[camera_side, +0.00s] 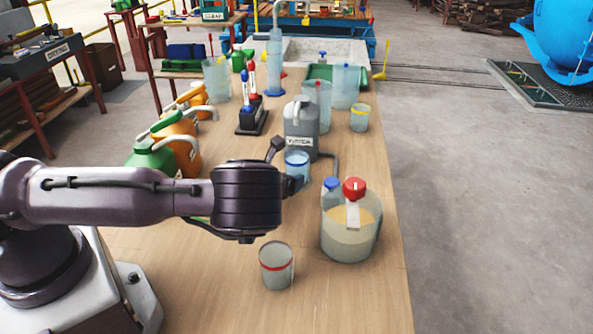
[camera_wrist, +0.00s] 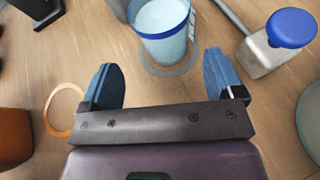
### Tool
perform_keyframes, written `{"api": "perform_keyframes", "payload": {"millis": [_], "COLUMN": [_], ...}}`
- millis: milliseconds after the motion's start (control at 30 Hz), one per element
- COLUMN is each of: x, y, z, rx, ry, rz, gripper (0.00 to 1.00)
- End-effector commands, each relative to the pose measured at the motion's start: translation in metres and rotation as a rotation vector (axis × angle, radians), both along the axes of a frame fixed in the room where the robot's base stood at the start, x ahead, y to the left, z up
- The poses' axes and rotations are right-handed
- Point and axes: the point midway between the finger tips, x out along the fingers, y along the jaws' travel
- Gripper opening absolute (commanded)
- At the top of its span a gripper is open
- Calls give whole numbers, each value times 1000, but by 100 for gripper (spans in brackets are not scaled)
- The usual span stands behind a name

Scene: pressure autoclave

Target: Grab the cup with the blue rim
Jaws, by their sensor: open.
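The cup with the blue rim (camera_side: 297,162) stands on the wooden table, partly hidden behind my arm's end in the side view. In the wrist view the cup (camera_wrist: 162,35) shows at the top, with a blue band and pale contents. My gripper (camera_wrist: 162,82) is open and empty, its two blue fingers spread wide. The cup lies just beyond the fingertips, roughly centred on the gap, and is not between them. In the side view my gripper (camera_side: 295,184) is close in front of the cup, and its fingers are mostly hidden.
A grey water jug (camera_side: 301,130) stands just behind the cup. A large container with a red knob (camera_side: 351,225) stands to the right. A red-rimmed cup (camera_side: 276,266) is nearer the camera, and a yellow-rimmed cup (camera_side: 360,118) stands farther back. Orange and green jugs (camera_side: 153,157) stand left.

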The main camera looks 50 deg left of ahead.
Motion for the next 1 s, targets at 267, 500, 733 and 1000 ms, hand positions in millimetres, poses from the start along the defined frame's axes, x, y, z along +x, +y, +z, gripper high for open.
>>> {"api": "perform_keyframes", "payload": {"millis": [267, 500, 733, 1000], "x": [19, 47, 53, 53], "y": [6, 14, 17, 16], "z": [-10, -25, -27, -27], "rx": [-2, -2, -1, -1], "ry": [0, 0, 2, 2], "rz": [2, 3, 1, 1], "gripper": [87, 87, 87, 51]}}
